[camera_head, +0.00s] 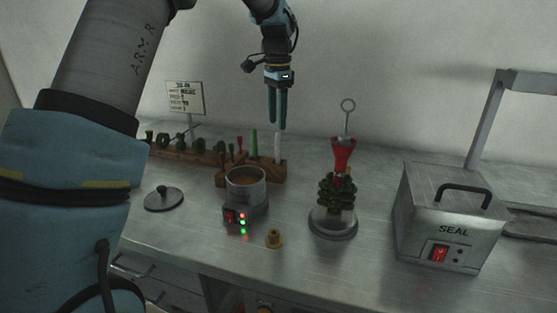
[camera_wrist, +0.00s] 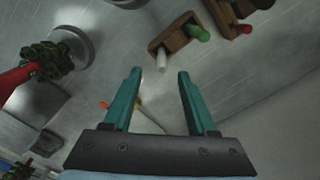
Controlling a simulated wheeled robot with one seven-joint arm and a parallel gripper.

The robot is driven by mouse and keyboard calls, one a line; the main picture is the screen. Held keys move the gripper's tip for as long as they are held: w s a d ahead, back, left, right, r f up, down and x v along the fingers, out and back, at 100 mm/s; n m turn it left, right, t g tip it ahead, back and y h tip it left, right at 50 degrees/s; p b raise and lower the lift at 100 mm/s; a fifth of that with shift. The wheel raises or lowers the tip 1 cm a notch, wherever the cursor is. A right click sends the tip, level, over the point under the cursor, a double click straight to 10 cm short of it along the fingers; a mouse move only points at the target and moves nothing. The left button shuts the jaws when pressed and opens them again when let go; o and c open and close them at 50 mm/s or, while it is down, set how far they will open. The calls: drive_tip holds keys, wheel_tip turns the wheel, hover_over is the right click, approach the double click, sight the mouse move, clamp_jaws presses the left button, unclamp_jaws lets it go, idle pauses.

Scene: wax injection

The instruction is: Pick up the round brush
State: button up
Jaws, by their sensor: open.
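A wooden rack (camera_head: 205,158) at the back of the bench holds several upright tools. A slim white handle (camera_head: 277,148) stands at its right end, a green handle (camera_head: 254,143) to its left, and a small red handle (camera_head: 239,145) further left. No bristles show, so I cannot tell which tool is the round brush. My gripper (camera_head: 277,126) points down just above the white handle, open and empty. In the wrist view, the white handle (camera_wrist: 161,61) shows between and just beyond my open fingertips (camera_wrist: 159,73). The green handle (camera_wrist: 200,34) is to the right.
A metal pot (camera_head: 246,184) stands in front of the rack, with a lid (camera_head: 164,198) to its left. A brass piece (camera_head: 274,238) lies in front. A dark green wax tree (camera_head: 337,193) with a red funnel-like top stands right, then the sealer box (camera_head: 450,216).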

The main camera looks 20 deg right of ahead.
sight(278, 143)
wheel_tip(278, 143, down, 8)
drive_tip(key=shift+w+d+f+p, duration=0.15)
drive_tip(key=shift+f+p, duration=0.05)
drive_tip(key=shift+p, duration=0.95)
drive_tip(key=shift+c, duration=0.4)
clamp_jaws()
